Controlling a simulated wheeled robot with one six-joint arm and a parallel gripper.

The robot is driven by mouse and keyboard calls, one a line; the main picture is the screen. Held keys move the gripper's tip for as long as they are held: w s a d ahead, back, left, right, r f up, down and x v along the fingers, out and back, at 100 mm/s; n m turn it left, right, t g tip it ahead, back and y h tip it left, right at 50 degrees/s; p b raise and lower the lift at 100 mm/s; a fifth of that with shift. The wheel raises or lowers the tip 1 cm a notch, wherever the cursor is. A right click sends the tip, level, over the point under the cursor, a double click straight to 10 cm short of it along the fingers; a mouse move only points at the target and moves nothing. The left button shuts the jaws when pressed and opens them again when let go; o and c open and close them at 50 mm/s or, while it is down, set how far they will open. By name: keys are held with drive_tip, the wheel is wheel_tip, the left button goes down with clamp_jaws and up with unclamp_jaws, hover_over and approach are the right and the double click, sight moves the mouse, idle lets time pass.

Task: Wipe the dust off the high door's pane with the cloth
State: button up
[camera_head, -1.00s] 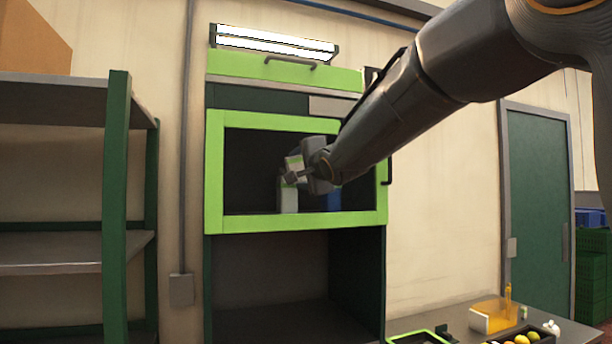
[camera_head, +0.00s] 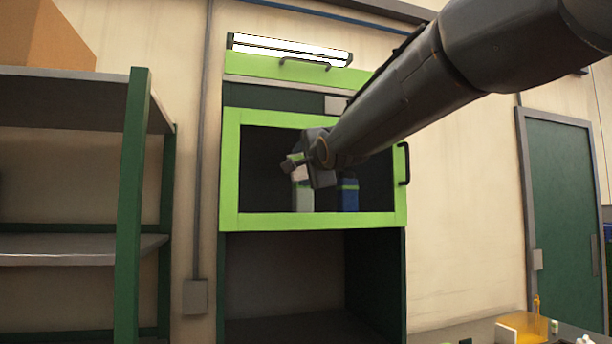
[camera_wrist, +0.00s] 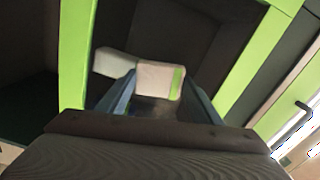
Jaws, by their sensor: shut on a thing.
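The high door has a bright green frame (camera_head: 230,170), a black handle on its right and a dark see-through pane (camera_head: 262,150). I cannot make out dust on the pane. My gripper (camera_head: 293,165) is in front of the pane, left of its middle; whether it touches the glass I cannot tell. In the wrist view my gripper (camera_wrist: 158,95) is shut on a pale folded cloth (camera_wrist: 155,80) with a green edge. The cloth shows small and pale in the head view (camera_head: 300,173). Part of the pane is hidden behind my wrist.
Behind the pane stand a white carton (camera_head: 303,200) and a blue carton (camera_head: 350,197). Below is an open dark compartment (camera_head: 285,275). A green panel with a handle (camera_head: 255,67) and a lamp (camera_head: 290,48) are above. A shelf rack (camera_head: 130,200) stands left.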

drive_tip(key=shift+a+b, duration=0.65)
drive_tip(key=shift+b, duration=1.9)
drive_tip(key=b, duration=0.4)
drive_tip(key=shift+s+a+f+b, duration=0.15)
drive_tip(key=shift+a+b, duration=0.25)
drive_tip(key=shift+s+r+p, duration=0.1)
drive_tip(key=shift+r+p, duration=0.7)
drive_tip(key=shift+r, duration=0.35)
drive_tip(key=shift+w+d+r+p, duration=0.1)
drive_tip(key=shift+w+d+p, duration=0.1)
drive_tip(key=shift+d+p, duration=0.75)
drive_tip(key=b, duration=0.2)
drive_tip(key=d+b, duration=0.1)
drive_tip(key=b, duration=0.1)
drive_tip(key=shift+w+d+f, duration=0.2)
drive_tip(key=shift+w+d, duration=0.05)
drive_tip(key=shift+w, duration=0.15)
drive_tip(key=shift+d, duration=0.1)
